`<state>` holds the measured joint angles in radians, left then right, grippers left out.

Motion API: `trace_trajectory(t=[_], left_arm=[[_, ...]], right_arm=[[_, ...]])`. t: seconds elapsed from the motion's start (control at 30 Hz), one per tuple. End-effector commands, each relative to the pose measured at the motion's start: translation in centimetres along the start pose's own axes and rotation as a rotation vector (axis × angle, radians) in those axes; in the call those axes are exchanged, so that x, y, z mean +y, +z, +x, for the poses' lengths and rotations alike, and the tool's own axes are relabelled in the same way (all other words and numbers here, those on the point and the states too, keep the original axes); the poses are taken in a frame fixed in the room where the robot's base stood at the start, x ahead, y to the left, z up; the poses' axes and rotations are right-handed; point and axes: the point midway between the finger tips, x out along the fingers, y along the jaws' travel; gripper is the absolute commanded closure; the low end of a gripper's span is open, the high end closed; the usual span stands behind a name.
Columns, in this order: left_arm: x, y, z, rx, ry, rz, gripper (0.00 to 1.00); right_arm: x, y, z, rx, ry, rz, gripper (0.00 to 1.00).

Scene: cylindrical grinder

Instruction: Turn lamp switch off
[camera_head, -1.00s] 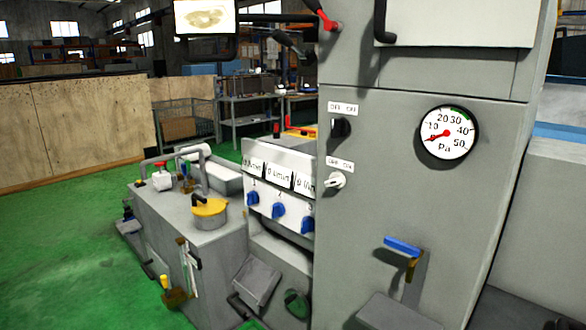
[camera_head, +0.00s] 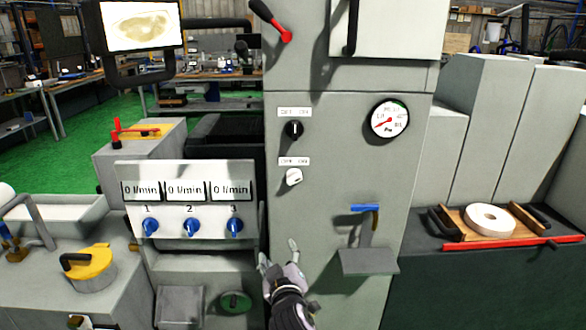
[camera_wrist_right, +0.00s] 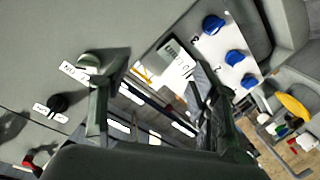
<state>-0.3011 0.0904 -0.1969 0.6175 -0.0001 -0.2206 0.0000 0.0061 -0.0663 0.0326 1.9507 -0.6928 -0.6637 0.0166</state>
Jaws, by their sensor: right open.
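Two rotary switches sit one above the other on the grey cabinet front (camera_head: 340,130). The upper is a black knob (camera_head: 294,130), the lower a white knob (camera_head: 294,177). Each has a small label above it that I cannot read clearly, so I cannot tell which is the lamp switch. My right gripper (camera_head: 279,252) is open and empty, below the white knob and apart from it. In the right wrist view its fingers (camera_wrist_right: 155,80) are spread, with the white knob (camera_wrist_right: 88,60) beside one finger and the black knob (camera_wrist_right: 58,103) further out. My left gripper is out of view.
A panel with three blue knobs (camera_head: 190,226) stands left of my right gripper. A blue-handled lever (camera_head: 365,208) and a small shelf (camera_head: 367,262) stick out to its right.

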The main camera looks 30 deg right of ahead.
Motion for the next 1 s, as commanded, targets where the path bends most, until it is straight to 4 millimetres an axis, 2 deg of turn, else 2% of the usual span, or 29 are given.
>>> trace_trajectory(t=[0.03, 0.1, 0.23, 0.33, 0.47, 0.8, 1.0], left_arm=[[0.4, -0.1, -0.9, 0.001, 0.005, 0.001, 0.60], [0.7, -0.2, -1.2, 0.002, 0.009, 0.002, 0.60], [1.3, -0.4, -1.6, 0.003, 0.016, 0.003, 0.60], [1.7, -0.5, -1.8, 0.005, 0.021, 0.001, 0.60], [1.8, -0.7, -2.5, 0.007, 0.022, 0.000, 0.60], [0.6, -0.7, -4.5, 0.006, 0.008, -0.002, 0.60], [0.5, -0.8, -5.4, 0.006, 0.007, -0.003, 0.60]], right_arm=[[3.2, -2.9, -0.8, 0.030, 0.058, 0.017, 0.44], [6.1, -5.1, -1.7, 0.055, 0.119, 0.031, 0.44], [9.1, -7.1, -2.6, 0.080, 0.181, 0.046, 0.44], [9.8, -7.6, -2.3, 0.085, 0.194, 0.048, 0.44], [10.2, -7.9, -0.4, 0.085, 0.194, 0.047, 0.44], [11.5, -8.5, 6.8, 0.084, 0.191, 0.046, 0.44], [12.2, -8.7, 10.6, 0.084, 0.191, 0.048, 0.44]])
